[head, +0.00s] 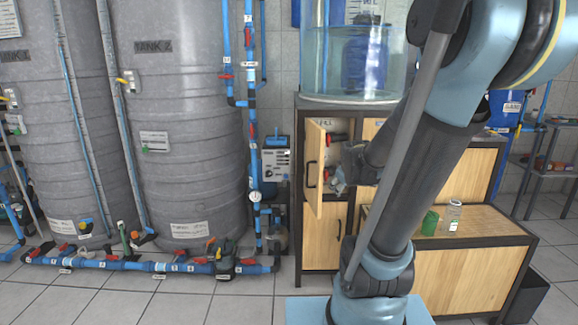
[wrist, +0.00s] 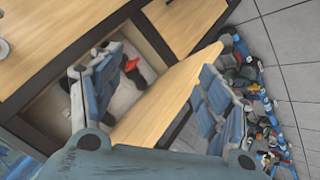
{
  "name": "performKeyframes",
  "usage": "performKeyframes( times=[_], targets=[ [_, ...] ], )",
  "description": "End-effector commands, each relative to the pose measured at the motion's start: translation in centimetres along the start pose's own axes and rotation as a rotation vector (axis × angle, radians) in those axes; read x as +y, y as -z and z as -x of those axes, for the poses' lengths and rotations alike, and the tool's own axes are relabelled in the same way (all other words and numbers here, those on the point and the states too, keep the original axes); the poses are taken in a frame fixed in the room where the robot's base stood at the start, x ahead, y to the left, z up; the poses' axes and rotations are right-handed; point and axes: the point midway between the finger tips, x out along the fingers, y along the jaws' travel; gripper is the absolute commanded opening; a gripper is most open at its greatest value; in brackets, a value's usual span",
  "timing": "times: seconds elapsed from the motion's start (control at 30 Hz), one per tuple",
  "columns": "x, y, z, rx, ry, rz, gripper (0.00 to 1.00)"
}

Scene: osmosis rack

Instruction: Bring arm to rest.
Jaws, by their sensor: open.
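My arm stands in the right half of the head view, its gripper (head: 342,178) at the open front of a wooden cabinet (head: 322,247). The cabinet's upper door (head: 314,168) is swung open, with a dark handle on its outer face. In the wrist view, my gripper (wrist: 158,92) has its two blue-grey fingers spread wide apart. The door (wrist: 165,88) shows between them, one finger on the inside and one on the outside. I cannot tell whether either finger touches the door. Nothing is held.
Red-handled parts (head: 335,138) sit inside the cabinet. A clear water tank (head: 352,70) stands on top. A low wooden bench (head: 485,228) at right carries a green cup (head: 430,223) and a glass jar (head: 453,215). Large grey tanks (head: 180,130) and blue pipes (head: 190,266) fill the left.

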Motion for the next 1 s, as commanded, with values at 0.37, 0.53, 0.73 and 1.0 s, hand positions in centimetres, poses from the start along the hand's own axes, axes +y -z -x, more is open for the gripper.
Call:
performKeyframes(
  times=[0.37,0.53,0.73,1.0],
  targets=[
    [-6.6,-7.9,6.1,-0.244,0.165,-0.309,0.7],
    [-9.7,-11.5,9.0,-0.369,0.218,-0.44,0.7],
    [-12.7,-14.7,11.9,-0.496,0.257,-0.561,0.7],
    [-14.1,-16.3,13.3,-0.562,0.271,-0.619,0.7]
  ],
)
